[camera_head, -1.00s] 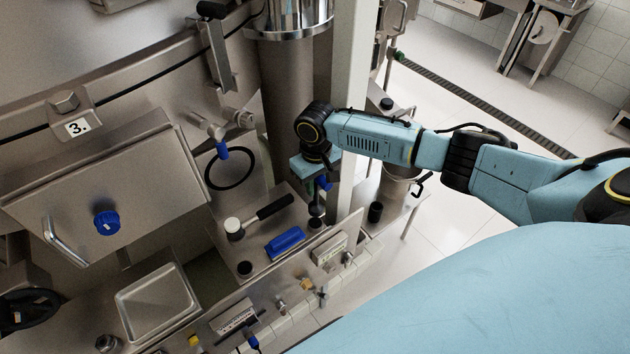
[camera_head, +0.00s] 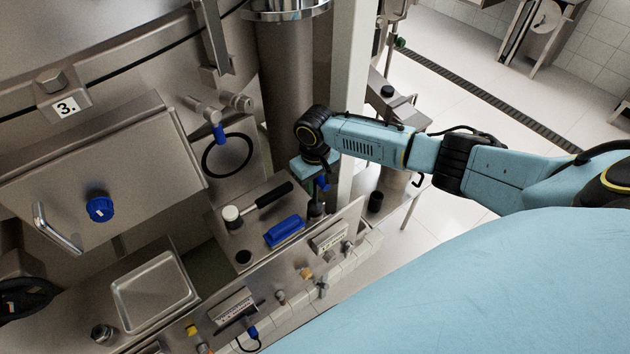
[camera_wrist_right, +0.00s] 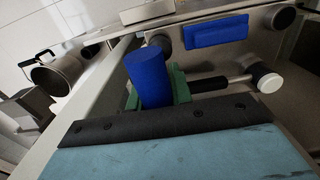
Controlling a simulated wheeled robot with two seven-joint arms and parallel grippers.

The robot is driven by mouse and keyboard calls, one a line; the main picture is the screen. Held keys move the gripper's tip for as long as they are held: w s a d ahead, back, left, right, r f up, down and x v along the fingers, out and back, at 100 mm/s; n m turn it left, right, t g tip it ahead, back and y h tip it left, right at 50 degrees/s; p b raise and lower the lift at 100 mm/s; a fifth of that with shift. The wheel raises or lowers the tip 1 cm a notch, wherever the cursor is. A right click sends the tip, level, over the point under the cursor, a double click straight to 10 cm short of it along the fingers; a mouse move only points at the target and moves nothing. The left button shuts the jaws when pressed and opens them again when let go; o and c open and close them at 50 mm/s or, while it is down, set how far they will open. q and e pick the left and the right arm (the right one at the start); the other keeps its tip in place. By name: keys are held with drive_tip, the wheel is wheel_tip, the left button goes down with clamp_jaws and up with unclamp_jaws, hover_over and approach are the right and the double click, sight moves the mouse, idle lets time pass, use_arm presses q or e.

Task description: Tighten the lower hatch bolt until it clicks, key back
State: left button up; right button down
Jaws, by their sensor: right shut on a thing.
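My right gripper (camera_head: 319,180) is low over the right end of a steel shelf. In the right wrist view its green fingers (camera_wrist_right: 180,86) are shut around a thick blue cylindrical handle (camera_wrist_right: 147,76), which I take to be the key's. I cannot tell whether the key sits in that piece. The hatch (camera_head: 95,180) has a blue knob and a bar handle. I cannot make out which bolt is its lower one. My left gripper is out of view.
On the shelf lie a black-handled hammer with a white head (camera_head: 232,216) and a blue block (camera_head: 284,230). An empty steel tray (camera_head: 156,290) is at the lower left. A steel post (camera_head: 343,100) stands close to my right wrist.

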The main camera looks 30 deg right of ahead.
drive_tip(key=shift+f+b, duration=0.5)
drive_tip(key=shift+f, duration=0.5)
idle(0.7)
drive_tip(key=shift+f+b, duration=0.45)
drive_tip(key=shift+f, duration=0.2)
drive_tip(key=c, duration=1.2)
unclamp_jaws()
drive_tip(key=shift+o, duration=0.2)
wheel_tip(320, 180, up, 13)
drive_tip(key=shift+r+p, duration=0.1)
drive_tip(key=shift+p, duration=0.25)
drive_tip(key=shift+r+p, duration=0.4)
wheel_tip(320, 180, up, 4)
drive_tip(key=p, duration=0.5)
drive_tip(key=shift+f, duration=0.3)
drive_tip(key=shift+f, duration=0.1)
